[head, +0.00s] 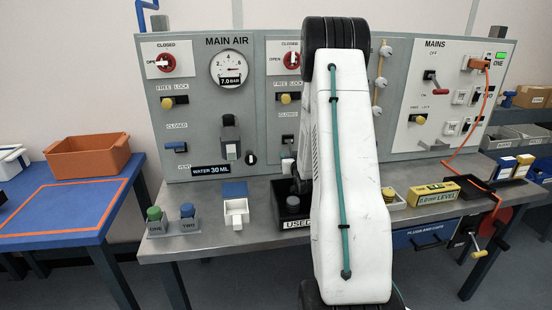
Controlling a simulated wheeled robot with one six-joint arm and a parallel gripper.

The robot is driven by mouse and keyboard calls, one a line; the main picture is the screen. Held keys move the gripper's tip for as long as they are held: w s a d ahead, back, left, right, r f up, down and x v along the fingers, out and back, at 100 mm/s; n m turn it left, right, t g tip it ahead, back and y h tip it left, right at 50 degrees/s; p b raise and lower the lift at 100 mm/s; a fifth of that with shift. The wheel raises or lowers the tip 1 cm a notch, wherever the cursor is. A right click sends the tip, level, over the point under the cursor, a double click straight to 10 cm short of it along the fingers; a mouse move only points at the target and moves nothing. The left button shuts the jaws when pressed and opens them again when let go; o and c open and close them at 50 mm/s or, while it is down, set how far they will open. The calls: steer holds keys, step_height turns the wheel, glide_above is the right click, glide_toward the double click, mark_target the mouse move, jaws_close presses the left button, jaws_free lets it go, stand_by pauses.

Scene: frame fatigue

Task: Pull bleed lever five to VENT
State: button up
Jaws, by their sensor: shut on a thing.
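My white arm with a green hose stands across the middle of the head view and hides my gripper. What the gripper holds cannot be seen. On the left panel section, a blue-ended lever (175,147) sits between a CLOSED label and a lower label that seems to read VENT. On the middle section, a dark lever or bracket (288,140) shows below a CLOSED label, just left of my arm, partly covered. No number five is readable on any lever.
The grey panel (197,105) stands at the back of a metal bench (190,243). An orange crate (88,158) is on the blue table at left. An orange cable hangs at right.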

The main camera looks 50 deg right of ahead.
stand_by(0.4)
steer(key=o, duration=1.4)
steer(key=shift+f, duration=0.1)
